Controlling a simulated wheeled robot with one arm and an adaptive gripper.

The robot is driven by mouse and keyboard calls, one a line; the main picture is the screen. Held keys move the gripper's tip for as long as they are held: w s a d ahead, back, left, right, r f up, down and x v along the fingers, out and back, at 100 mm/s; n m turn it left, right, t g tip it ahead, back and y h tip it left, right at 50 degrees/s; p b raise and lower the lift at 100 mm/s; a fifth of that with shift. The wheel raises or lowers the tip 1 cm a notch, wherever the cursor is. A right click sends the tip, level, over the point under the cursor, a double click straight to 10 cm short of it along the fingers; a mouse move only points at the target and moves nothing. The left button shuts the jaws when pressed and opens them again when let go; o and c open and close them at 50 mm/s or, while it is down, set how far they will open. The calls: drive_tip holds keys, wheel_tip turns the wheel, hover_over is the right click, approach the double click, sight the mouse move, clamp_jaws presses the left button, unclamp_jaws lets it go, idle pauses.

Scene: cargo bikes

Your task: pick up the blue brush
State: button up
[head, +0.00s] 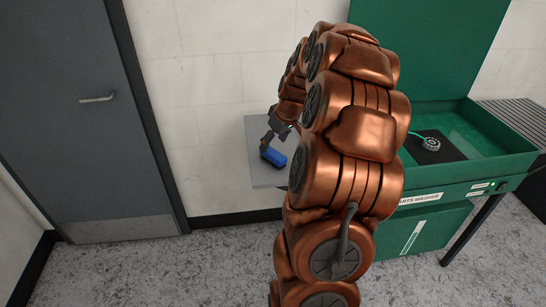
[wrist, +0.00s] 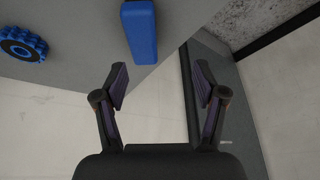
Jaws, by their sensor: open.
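A long blue block-shaped thing, which I take as the blue brush (wrist: 140,32), lies on a grey surface at the top of the wrist view; its bristles do not show. In the head view the blue brush (head: 273,156) lies on the small grey table, just below my gripper (head: 273,130). In the wrist view my gripper (wrist: 160,78) is open and empty, its two fingers apart. The brush is beyond the fingertips, a little left of the middle between them, and not between the fingers.
A round blue toothed part with a dark hub (wrist: 22,46) lies left of the brush. The grey table (head: 262,177) stands against a pale wall. A green parts washer (head: 430,190) stands at right, holding a dark round part (head: 431,144). A grey door (head: 80,115) is at left.

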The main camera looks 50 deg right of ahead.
sight(274, 153)
drive_tip(key=shift+d+f, duration=0.2)
drive_tip(key=shift+d, duration=0.35)
drive_tip(key=shift+d+f, duration=0.15)
drive_tip(key=shift+d, duration=0.35)
drive_tip(key=shift+p+x, duration=1.75)
drive_tip(key=shift+x, duration=1.65)
drive_tip(key=shift+w+d+f, duration=0.1)
drive_tip(key=shift+f, duration=0.3)
drive_tip(key=shift+f+b, duration=0.2)
drive_tip(key=shift+b, duration=0.4)
drive_tip(key=shift+c, duration=0.3)
drive_tip(key=c, duration=1.2)
